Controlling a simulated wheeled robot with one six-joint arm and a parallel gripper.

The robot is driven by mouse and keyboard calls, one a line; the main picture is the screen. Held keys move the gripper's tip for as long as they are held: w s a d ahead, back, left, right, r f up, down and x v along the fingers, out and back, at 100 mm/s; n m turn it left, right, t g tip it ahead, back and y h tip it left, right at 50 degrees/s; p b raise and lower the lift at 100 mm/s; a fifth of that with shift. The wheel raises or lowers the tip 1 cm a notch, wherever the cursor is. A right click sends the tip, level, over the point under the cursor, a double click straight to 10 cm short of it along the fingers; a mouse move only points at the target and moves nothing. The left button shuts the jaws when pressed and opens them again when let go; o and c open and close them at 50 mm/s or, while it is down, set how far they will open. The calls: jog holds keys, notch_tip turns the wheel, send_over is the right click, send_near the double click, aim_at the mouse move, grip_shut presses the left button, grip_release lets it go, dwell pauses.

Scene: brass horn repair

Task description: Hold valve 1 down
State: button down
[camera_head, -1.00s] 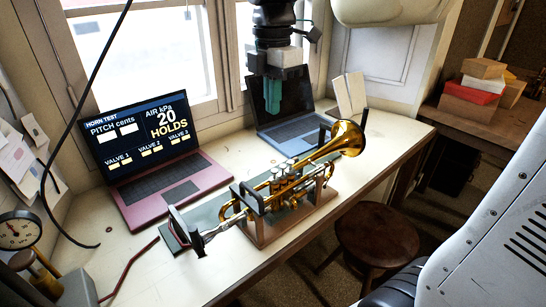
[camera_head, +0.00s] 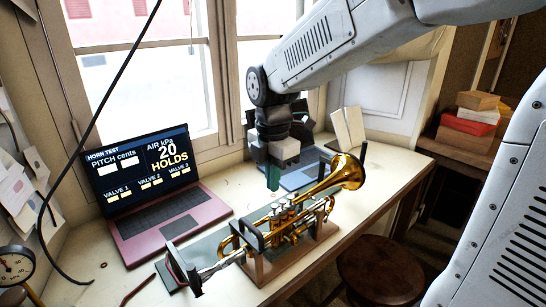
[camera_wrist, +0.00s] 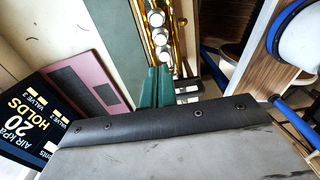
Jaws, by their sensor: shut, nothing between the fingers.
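A brass trumpet (camera_head: 300,228) rests in a wooden stand (camera_head: 262,268) on the bench, its bell toward the back right. Its valves (camera_head: 282,208) stand in a row at the middle, with silvery caps. In the wrist view the round valve caps (camera_wrist: 155,18) line up just beyond my fingertips. My gripper (camera_head: 273,188) is shut and empty, with green fingers pointing down, close above and behind the valves. The green fingers also show in the wrist view (camera_wrist: 157,78). I cannot tell whether the fingertips touch a valve.
A pink laptop (camera_head: 165,212) at left shows "AIR kPa 20 HOLDS" and valve 1, 2 and 3 fields. A pressure gauge (camera_head: 14,264) is at far left. A stool (camera_head: 380,268) stands below the bench's front edge.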

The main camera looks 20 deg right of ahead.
aim_at(273, 204)
jog(key=shift+f, duration=1.95)
jog(key=shift+s+f, duration=0.1)
jog(key=shift+f, duration=0.9)
notch_tip(273, 204, up, 14)
jog(key=shift+r, duration=0.2)
